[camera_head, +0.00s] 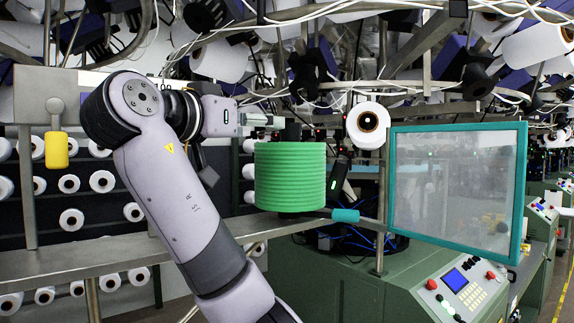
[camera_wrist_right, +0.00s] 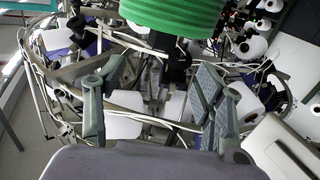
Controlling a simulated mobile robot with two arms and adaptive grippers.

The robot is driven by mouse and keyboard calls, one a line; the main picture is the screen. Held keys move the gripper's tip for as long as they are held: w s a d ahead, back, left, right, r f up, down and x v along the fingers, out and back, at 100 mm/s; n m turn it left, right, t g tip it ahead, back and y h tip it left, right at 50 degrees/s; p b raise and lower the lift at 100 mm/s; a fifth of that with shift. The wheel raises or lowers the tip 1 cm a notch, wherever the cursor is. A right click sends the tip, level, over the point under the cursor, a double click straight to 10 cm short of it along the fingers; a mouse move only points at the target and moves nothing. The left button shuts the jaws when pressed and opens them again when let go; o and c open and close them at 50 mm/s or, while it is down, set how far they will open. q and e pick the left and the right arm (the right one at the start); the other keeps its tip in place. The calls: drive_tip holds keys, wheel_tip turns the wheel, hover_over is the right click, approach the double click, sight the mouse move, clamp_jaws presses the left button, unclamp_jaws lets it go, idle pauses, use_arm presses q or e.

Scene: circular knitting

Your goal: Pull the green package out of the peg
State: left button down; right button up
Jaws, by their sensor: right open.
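The green package (camera_head: 290,178) is a ribbed cylinder standing upright in the middle of the head view. A dark piece of the peg (camera_head: 292,131) shows above it. The package also fills the top of the right wrist view (camera_wrist_right: 178,14), with a dark part (camera_wrist_right: 176,66) under it. My right gripper (camera_head: 268,122) is at the package's upper left in the head view, partly hidden against the background. In the right wrist view its two fingers (camera_wrist_right: 155,105) are spread apart with nothing between them, and the package lies beyond them. My left gripper is in neither view.
A metal rail (camera_head: 90,265) runs below the package. A teal-framed clear panel (camera_head: 458,190) and a green machine with a control panel (camera_head: 470,290) stand at the right. A white spool (camera_head: 367,125) hangs right of the package. A teal cylinder (camera_head: 345,215) sits low beside it.

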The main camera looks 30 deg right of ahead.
sight(291, 125)
drive_tip(key=p+x, duration=0.2)
drive_tip(key=x, duration=0.4)
drive_tip(key=shift+d+r+p, duration=0.15)
drive_tip(key=shift+d+p, duration=0.05)
drive_tip(key=shift+p, duration=0.1)
drive_tip(key=shift+p+x, duration=0.65)
drive_tip(key=shift+x, duration=0.55)
drive_tip(key=p+x, duration=0.4)
drive_tip(key=shift+w+d+r, duration=0.1)
drive_tip(key=shift+w+d, duration=0.1)
drive_tip(key=shift+w, duration=0.1)
drive_tip(key=shift+d, duration=0.2)
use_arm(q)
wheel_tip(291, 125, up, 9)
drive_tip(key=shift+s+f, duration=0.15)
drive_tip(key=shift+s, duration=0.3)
use_arm(e)
drive_tip(key=shift+a, duration=0.1)
drive_tip(key=shift+a, duration=0.1)
drive_tip(key=shift+c, duration=0.4)
drive_tip(key=shift+c, duration=0.6)
drive_tip(key=c, duration=0.6)
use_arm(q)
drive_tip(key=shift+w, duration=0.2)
use_arm(e)
clamp_jaws()
